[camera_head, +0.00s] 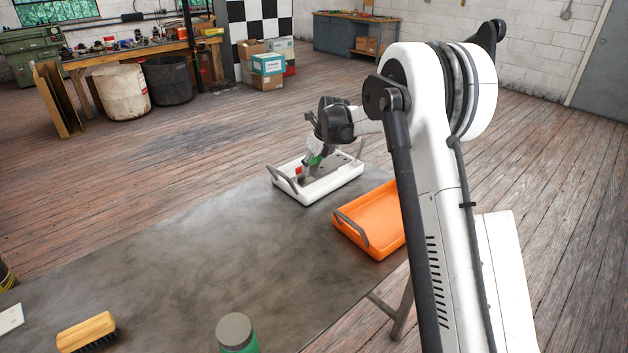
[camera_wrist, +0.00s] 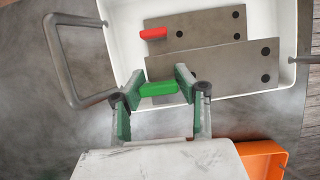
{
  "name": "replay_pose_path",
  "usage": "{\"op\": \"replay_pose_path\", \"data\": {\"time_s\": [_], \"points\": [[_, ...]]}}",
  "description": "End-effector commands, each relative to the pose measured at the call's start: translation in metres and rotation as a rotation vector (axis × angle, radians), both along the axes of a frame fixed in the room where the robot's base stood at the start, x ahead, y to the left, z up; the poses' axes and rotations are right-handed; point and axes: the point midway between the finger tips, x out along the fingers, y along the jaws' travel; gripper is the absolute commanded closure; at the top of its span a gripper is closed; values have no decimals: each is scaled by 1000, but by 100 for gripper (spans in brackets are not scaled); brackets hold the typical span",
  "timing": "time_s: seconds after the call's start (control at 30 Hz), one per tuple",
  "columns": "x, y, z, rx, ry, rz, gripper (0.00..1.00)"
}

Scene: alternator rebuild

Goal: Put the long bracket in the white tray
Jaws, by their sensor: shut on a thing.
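The white tray (camera_head: 338,190) stands on the dark table's far end; its white inside also shows in the wrist view (camera_wrist: 122,40). In the wrist view, the long grey bracket (camera_wrist: 215,65) with dark holes lies over the tray floor. Its green grip (camera_wrist: 158,88) is between the fingers of my gripper (camera_wrist: 157,87), which is shut on it. A shorter grey bracket with a red grip (camera_wrist: 153,33) lies beside it in the tray. I cannot tell whether the long bracket touches the tray floor. My fingers hide part of it.
An orange tray (camera_head: 372,246) stands right of the white one. The white tray's grey handle (camera_wrist: 62,62) rises close to my gripper. A brush (camera_head: 86,330) and a green jar with a grey lid (camera_head: 234,330) are at the near end. The table's middle is clear.

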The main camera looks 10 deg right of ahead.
Motion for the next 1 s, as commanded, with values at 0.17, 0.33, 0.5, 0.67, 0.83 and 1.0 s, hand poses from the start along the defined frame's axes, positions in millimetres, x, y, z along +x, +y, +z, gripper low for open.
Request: {"op": "replay_pose_path", "data": {"time_s": [0.17, 0.33, 0.5, 0.67, 0.83, 1.0], "points": [[0, 0, -21, 0, -1, 1, 100], [0, 0, -29, 0, -1, 2, 100], [0, 0, -46, -1, 0, 2, 100], [0, 0, -63, -1, 0, 2, 100], [-1, 0, -65, 0, 1, 2, 100], [-1, 0, -66, -1, 2, 2, 54]]}}
